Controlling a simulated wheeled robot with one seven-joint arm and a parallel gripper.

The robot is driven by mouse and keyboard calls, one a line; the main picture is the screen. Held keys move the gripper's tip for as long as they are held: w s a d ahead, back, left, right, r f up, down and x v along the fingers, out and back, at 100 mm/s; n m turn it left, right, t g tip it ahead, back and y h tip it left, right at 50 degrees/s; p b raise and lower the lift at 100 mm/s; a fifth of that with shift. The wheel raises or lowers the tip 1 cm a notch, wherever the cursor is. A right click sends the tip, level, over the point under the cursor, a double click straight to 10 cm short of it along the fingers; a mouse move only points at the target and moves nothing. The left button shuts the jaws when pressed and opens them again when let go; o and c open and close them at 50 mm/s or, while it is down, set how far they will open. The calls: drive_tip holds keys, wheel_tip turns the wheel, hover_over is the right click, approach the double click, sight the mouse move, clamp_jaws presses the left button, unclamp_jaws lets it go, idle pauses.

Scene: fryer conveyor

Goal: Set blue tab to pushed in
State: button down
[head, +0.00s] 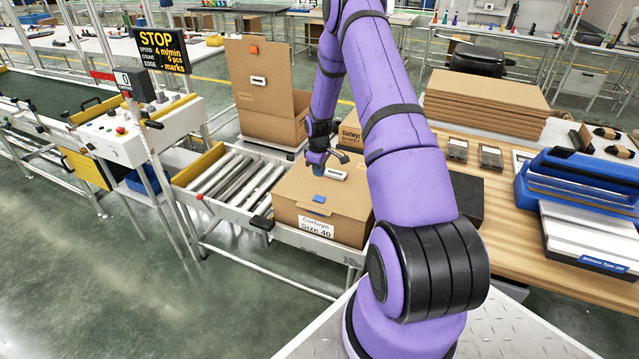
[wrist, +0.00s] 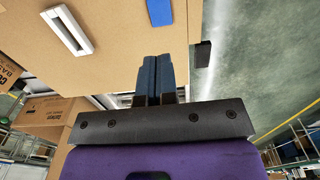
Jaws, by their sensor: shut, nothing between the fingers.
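The blue tab (head: 319,198) is a small flat piece on the top of a closed cardboard box (head: 285,210), near its front edge. It also shows at the top of the wrist view (wrist: 159,12), where I cannot tell how deep it sits. My gripper (head: 318,172) is low over the box top, behind the tab in the head view. In the wrist view its two blue fingers (wrist: 153,72) are together and empty, in line with the tab and apart from it in the picture. A white-framed handle (head: 331,175) is beside the gripper.
The box stands at the end of a roller conveyor (head: 232,178). Behind it, an open cardboard box (head: 270,85) has an orange tab (head: 254,49). Flat cardboard (head: 487,100) and blue trays (head: 580,180) lie on the wooden bench at the right. A STOP sign (head: 160,52) stands left.

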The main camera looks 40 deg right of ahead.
drive_tip(key=shift+r, duration=1.2)
drive_tip(key=s+a+r+m+t, duration=0.1)
drive_tip(key=s+a+r, duration=0.1)
drive_tip(key=a+r, duration=0.65)
drive_tip(key=s+a+r+h, duration=0.1)
drive_tip(key=s+a+r, duration=0.15)
drive_tip(key=r, duration=1.15)
drive_tip(key=s+a+r+m+t, duration=0.1)
drive_tip(key=s+a+r, duration=0.1)
drive_tip(key=a+r, duration=0.7)
drive_tip(key=s+a+r+m+t, duration=0.1)
drive_tip(key=s+a+r, duration=0.2)
drive_tip(key=s+r, duration=0.25)
drive_tip(key=s+a+r+t, duration=0.1)
drive_tip(key=s+a+r, duration=0.2)
drive_tip(key=s+r, duration=0.3)
drive_tip(key=s+a, duration=0.2)
drive_tip(key=s, duration=0.5)
drive_tip(key=s+a+m+t+y, duration=0.1)
drive_tip(key=s+a, duration=0.2)
drive_tip(key=s, duration=0.5)
drive_tip(key=shift+a+r+m, duration=0.15)
drive_tip(key=shift+r+m, duration=0.15)
drive_tip(key=shift+r, duration=0.1)
